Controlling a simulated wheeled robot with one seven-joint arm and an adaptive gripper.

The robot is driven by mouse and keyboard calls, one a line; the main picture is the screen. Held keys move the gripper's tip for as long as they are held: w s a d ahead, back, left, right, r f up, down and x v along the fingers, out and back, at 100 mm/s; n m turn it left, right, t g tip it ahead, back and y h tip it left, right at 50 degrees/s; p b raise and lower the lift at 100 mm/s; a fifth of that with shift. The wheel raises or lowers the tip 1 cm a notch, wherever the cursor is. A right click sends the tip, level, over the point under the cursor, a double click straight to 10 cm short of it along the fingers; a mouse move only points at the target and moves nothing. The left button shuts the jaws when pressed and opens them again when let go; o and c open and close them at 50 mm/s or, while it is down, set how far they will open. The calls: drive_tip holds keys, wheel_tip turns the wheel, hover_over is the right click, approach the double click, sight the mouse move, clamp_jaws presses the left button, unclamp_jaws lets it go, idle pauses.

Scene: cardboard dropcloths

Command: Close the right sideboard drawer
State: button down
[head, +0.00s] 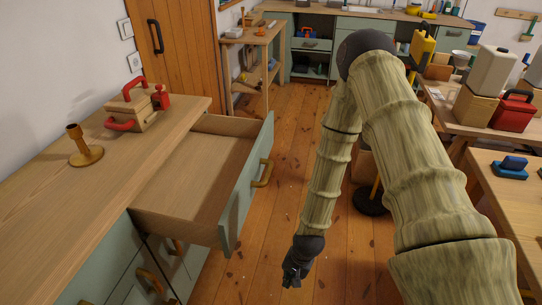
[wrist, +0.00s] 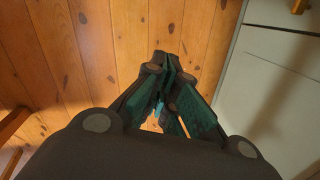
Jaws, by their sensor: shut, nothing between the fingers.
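The right sideboard drawer (head: 190,172) is pulled well out of the wooden-topped sideboard (head: 60,205) in the head view. It is empty, with a pale green front (head: 246,190) and a brass-coloured handle (head: 263,173). My gripper (head: 292,276) hangs low over the floor, to the right of and nearer than the drawer front, apart from it. In the wrist view my gripper (wrist: 165,98) is shut and empty over the floor. A pale panel (wrist: 270,85) stands at the right of that view; I cannot tell which part of the furniture it is.
A toolbox with red handles (head: 130,108) and a wooden candlestick (head: 83,148) stand on the sideboard top. Workbenches (head: 500,185) with boxes stand at the right. A dark round base (head: 370,200) stands on the floor behind my arm. Bare plank floor (head: 285,130) lies beyond the drawer.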

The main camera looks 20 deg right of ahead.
drive_tip(key=w+d+r+m+t+y, duration=0.1)
drive_tip(key=w+d+r+m, duration=0.15)
drive_tip(key=w, duration=0.35)
drive_tip(key=w+d+r+m, duration=0.1)
drive_tip(key=w+r+m, duration=0.25)
drive_tip(key=w, duration=0.25)
drive_tip(key=w+d+r+m+t+y+p, duration=0.1)
drive_tip(key=w+d+r+m, duration=0.25)
drive_tip(key=w+r, duration=0.35)
drive_tip(key=w+d+r+m+t+y+p, duration=0.1)
drive_tip(key=w+d+r+m+y, duration=0.15)
drive_tip(key=w+d+r, duration=0.4)
drive_tip(key=w+d+r+m+t+y+p, duration=0.1)
drive_tip(key=w+d+r+m, duration=0.25)
drive_tip(key=r, duration=0.55)
drive_tip(key=w+a+f, duration=0.6)
drive_tip(key=a, duration=0.3)
drive_tip(key=shift+a+f, duration=0.15)
drive_tip(key=shift+f, duration=0.25)
drive_tip(key=shift+w, duration=0.1)
